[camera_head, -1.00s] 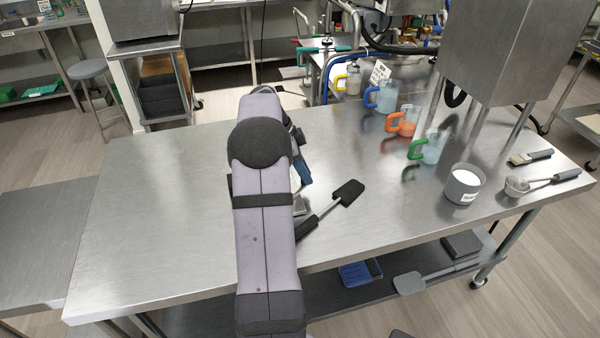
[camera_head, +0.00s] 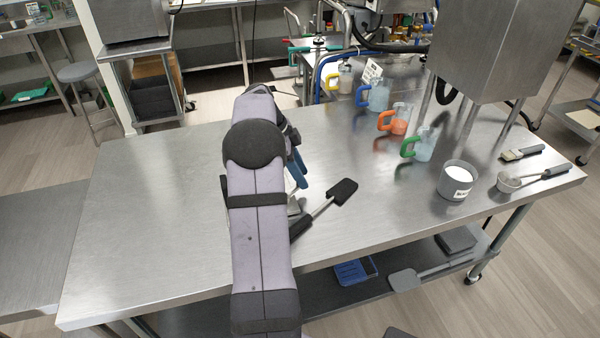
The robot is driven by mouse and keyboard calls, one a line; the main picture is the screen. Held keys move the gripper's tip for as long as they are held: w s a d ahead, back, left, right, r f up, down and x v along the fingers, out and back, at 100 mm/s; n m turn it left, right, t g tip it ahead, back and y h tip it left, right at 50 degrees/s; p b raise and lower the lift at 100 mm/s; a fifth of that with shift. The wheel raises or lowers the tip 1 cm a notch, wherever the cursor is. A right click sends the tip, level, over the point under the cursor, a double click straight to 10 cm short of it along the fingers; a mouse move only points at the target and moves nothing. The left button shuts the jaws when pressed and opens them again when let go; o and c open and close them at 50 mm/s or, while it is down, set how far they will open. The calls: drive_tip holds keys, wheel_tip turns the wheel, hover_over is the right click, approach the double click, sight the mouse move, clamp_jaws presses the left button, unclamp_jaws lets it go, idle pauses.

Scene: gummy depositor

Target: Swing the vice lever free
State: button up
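My arm crosses the middle of the table and blocks the view of my gripper. I cannot see its fingers. A narrow blue piece (camera_head: 301,168) shows just right of my arm; I cannot tell whether it belongs to the vice lever. A small pale grey piece (camera_head: 294,206) shows below it, partly covered by my arm. No vice or lever can be made out with certainty.
A black spatula (camera_head: 341,191) lies right of my arm. Jugs with blue (camera_head: 375,97), orange (camera_head: 396,120) and green (camera_head: 421,147) handles, a grey pot (camera_head: 456,182) and a scoop (camera_head: 510,182) stand farther right. The table's left side (camera_head: 150,220) is clear.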

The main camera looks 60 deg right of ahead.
drive_tip(key=b+v, duration=0.1)
drive_tip(key=v, duration=0.6)
idle(0.5)
drive_tip(key=shift+r, duration=0.1)
